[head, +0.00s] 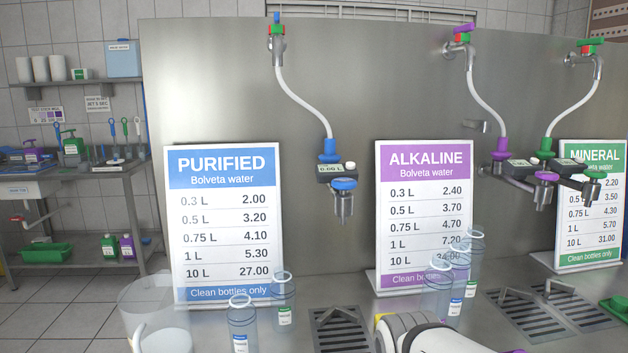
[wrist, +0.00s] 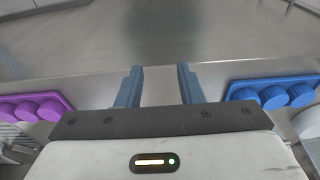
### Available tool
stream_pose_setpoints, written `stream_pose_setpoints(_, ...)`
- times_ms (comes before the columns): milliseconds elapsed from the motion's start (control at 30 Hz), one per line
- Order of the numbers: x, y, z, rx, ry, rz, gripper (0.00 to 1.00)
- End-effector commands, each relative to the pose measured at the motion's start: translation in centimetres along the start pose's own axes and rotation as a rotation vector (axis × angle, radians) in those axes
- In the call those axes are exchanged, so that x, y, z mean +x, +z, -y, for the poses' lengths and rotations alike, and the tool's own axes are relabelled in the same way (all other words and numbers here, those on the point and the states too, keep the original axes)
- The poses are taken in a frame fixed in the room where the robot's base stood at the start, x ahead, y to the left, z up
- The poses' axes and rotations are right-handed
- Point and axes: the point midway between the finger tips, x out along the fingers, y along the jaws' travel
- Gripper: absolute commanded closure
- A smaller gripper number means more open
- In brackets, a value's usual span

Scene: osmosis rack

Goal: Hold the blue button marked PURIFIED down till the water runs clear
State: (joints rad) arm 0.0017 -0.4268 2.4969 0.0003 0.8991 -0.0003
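The PURIFIED dispenser (head: 338,173) hangs from a white hose in the head view. It has a grey meter block with a small readout and a metal nozzle pointing down. A round blue button (head: 344,184) sits on its front; I cannot read any lettering on it. A white sign with a blue header (head: 222,168) reads PURIFIED to its left. No water shows under the nozzle. My gripper (wrist: 160,86) is open and empty in the wrist view, its two blue fingers apart. It touches nothing visible, and the dispenser is not in that view.
Purple (head: 542,180) and green (head: 594,178) dispensers hang at right. Clear bottles (head: 242,325) stand on the steel counter near a drain grate (head: 341,330). The wrist view shows purple caps (wrist: 38,106) and blue caps (wrist: 274,96) in trays either side.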

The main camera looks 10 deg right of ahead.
Motion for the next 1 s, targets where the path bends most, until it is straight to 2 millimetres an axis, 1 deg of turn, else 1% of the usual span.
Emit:
stream_pose_setpoints(100, 0.0, 0.0, 0.0, 0.0, 0.0, 0.0, 0.66)
stream_pose_setpoints(167, -0.1, -0.1, 0.0, 0.0, 0.0, -0.001, 0.71)
stream_pose_setpoints(233, -0.7, -0.6, 0.0, -0.001, 0.0, -0.01, 0.77)
stream_pose_setpoints(267, -1.1, -1.1, 0.0, -0.001, 0.0, -0.016, 0.79)
stream_pose_setpoints(367, -3.8, -3.7, 0.1, -0.002, 0.001, -0.058, 0.88)
stream_pose_setpoints(467, -8.1, -7.9, 0.1, -0.005, 0.003, -0.127, 0.96)
stream_pose_setpoints(500, -10.2, -9.8, 0.2, -0.006, 0.003, -0.16, 0.99)
stream_pose_setpoints(567, -13.5, -12.8, 0.3, -0.007, 0.004, -0.212, 1.0)
stream_pose_setpoints(600, -15.7, -14.6, 0.3, -0.008, 0.004, -0.247, 1.0)
stream_pose_setpoints(667, -19.1, -17.3, 0.5, -0.009, 0.005, -0.299, 1.0)
stream_pose_setpoints(700, -21.3, -19.0, 0.5, -0.01, 0.005, -0.334, 1.0)
stream_pose_setpoints(767, -24.7, -21.4, 0.6, -0.01, 0.006, -0.385, 1.0)
stream_pose_setpoints(800, -26.8, -22.9, 0.6, -0.01, 0.006, -0.417, 1.0)
stream_pose_setpoints(867, -29.7, -24.8, 0.7, -0.01, 0.006, -0.462, 1.0)
stream_pose_setpoints(900, -31.5, -25.9, 0.8, -0.01, 0.006, -0.489, 1.0)
stream_pose_setpoints(1000, -35.1, -28.0, 0.9, -0.01, 0.006, -0.545, 1.0)
